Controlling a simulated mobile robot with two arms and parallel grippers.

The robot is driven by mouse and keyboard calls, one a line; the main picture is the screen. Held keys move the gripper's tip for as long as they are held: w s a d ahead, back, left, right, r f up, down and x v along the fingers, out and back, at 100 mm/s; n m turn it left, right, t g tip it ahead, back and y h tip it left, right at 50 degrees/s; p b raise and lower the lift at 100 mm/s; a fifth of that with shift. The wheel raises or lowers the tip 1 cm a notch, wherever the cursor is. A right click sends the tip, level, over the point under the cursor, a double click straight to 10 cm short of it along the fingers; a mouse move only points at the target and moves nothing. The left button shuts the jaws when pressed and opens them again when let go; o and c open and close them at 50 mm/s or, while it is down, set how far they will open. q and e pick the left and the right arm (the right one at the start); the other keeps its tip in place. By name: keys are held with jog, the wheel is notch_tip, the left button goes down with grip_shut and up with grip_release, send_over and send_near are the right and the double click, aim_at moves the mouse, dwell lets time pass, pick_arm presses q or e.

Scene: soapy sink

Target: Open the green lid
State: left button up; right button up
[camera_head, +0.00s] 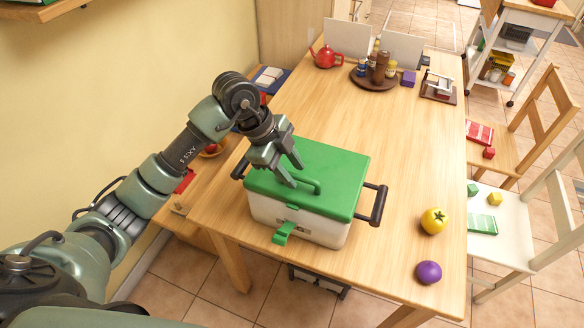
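A white box (270,212) with a green lid (336,170) stands on the wooden table. The lid lies flat and closed on the box. A green handle (309,186) rises from the lid's top. A green latch (283,233) hangs at the box's front. Dark side handles stick out at both ends, one at the right (378,205). My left gripper (294,174) is over the left part of the lid, pointing down beside the green handle. Its fingers are apart with nothing visible between them. I cannot tell whether they touch the lid or handle. My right gripper is out of view.
A yellow tomato-like fruit (434,221) and a purple one (428,272) lie right of the box. At the back are a red teapot (326,57) and a brown tray (362,83) with bottles. Chairs stand at the right. The table between box and tray is clear.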

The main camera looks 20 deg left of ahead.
pick_arm(q)
grip_shut()
dwell(1.4)
